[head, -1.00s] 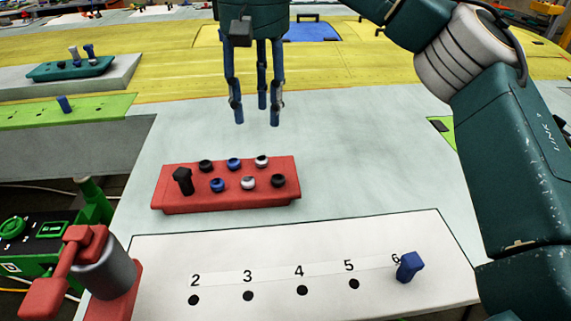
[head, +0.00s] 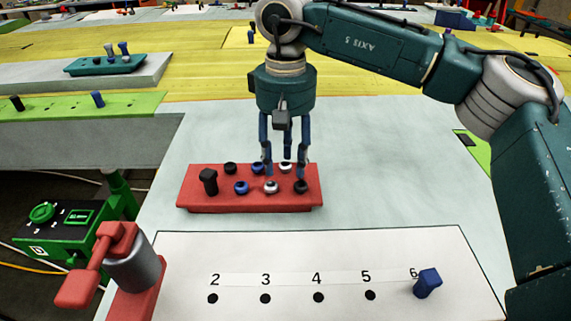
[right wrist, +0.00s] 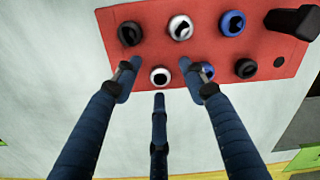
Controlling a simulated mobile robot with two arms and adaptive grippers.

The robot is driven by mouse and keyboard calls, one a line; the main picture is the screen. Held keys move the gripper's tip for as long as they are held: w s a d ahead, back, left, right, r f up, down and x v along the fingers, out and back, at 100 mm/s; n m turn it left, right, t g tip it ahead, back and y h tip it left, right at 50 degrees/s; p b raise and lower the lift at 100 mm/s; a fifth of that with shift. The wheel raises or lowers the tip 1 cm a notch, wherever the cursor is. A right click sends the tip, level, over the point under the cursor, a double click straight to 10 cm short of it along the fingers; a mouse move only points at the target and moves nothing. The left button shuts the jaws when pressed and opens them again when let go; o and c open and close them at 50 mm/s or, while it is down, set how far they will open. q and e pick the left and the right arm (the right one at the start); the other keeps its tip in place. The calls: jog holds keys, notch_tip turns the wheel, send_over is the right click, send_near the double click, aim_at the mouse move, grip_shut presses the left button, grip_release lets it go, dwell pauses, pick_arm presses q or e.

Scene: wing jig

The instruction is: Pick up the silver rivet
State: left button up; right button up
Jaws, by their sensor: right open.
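A red tray (head: 190,203) holds several rivets in two rows. One silver rivet (head: 271,187) is in the front row; another silver rivet (head: 286,167) is in the back row, partly hidden behind my fingers. My right gripper (head: 284,170) is open, its three blue fingers pointing down over the tray's right half. In the right wrist view, the back-row silver rivet (right wrist: 160,77) lies between the spread fingertips, with no clear contact. The front-row one (right wrist: 180,27) is outside them. My left gripper is not in view.
Black rivets (head: 300,187) and blue rivets (head: 242,187) sit close by in the tray, with a taller black piece (head: 208,182) at its left. A white numbered plate (head: 440,250) with a blue piece (head: 428,283) is in front. A red clamp (head: 118,240) stands at lower left.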

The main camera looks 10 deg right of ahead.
jog(key=shift+f, duration=0.15)
jog(key=c, duration=1)
notch_tip(320, 180, up, 10)
jog(key=r+b, duration=0.1)
notch_tip(320, 180, up, 9)
jog(key=p, duration=0.3)
send_over(285, 164)
